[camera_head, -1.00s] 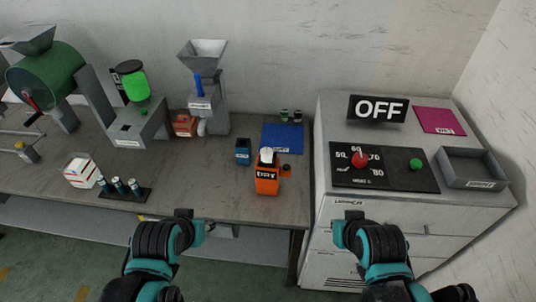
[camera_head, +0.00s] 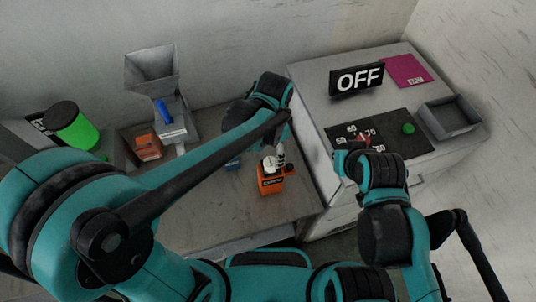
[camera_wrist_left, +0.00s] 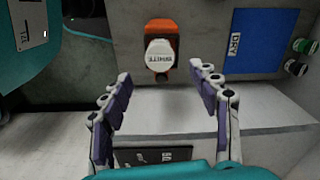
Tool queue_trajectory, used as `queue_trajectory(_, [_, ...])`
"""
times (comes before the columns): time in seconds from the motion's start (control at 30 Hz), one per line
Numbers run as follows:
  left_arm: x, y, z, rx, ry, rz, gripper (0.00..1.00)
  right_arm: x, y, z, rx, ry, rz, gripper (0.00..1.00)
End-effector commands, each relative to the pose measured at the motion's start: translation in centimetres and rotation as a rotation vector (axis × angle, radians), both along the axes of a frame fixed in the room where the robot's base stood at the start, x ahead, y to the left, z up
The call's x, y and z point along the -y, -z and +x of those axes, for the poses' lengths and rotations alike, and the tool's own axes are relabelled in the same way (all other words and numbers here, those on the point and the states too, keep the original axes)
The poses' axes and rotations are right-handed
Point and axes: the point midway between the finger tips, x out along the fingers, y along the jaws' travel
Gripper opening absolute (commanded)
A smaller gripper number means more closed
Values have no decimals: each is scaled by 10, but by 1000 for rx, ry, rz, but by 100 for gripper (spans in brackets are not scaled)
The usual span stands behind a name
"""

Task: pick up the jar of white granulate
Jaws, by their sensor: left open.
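The jar of white granulate (camera_wrist_left: 160,58) has a pale top labelled WHITE and stands on or in an orange holder (camera_wrist_left: 161,27) in the left wrist view. In the head view the jar (camera_head: 267,163) is partly covered by my left gripper (camera_head: 279,153), which hangs close to it. In the left wrist view my left gripper (camera_wrist_left: 160,78) is open and empty, with its fingers spread wider than the jar and the jar just beyond the tips.
A grey cabinet (camera_head: 310,85) with a control panel (camera_head: 400,145), OFF sign (camera_head: 357,80) and grey tray (camera_head: 450,118) stands right of the bench. The blue DRY mat (camera_wrist_left: 262,40) is beside the holder. A hopper machine (camera_head: 152,70) stands at the back left.

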Motion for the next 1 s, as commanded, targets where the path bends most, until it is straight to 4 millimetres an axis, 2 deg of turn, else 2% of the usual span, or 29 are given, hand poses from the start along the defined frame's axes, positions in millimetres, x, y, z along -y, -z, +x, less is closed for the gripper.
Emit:
queue_trajectory(0.43, [-6, 63, -1, 2, -5, -1, 61, 0, 19, 0, 0, 0, 0, 0])
queue_trajectory(0.53, [-6, 70, -2, 2, -5, -1, 61, 0, 20, 0, 0, 0, 0, 0])
queue_trajectory(0.77, [-6, 70, -2, 3, -5, -1, 61, 0, 20, 0, 0, 0, 0, 0])
queue_trajectory(0.97, [-6, 69, -2, 3, -5, -1, 8, 0, 20, 0, 0, 0, 0, 0])
queue_trajectory(1.0, [-6, 70, -2, 3, -5, -1, 6, 0, 20, 0, 0, 0, 0, 0])
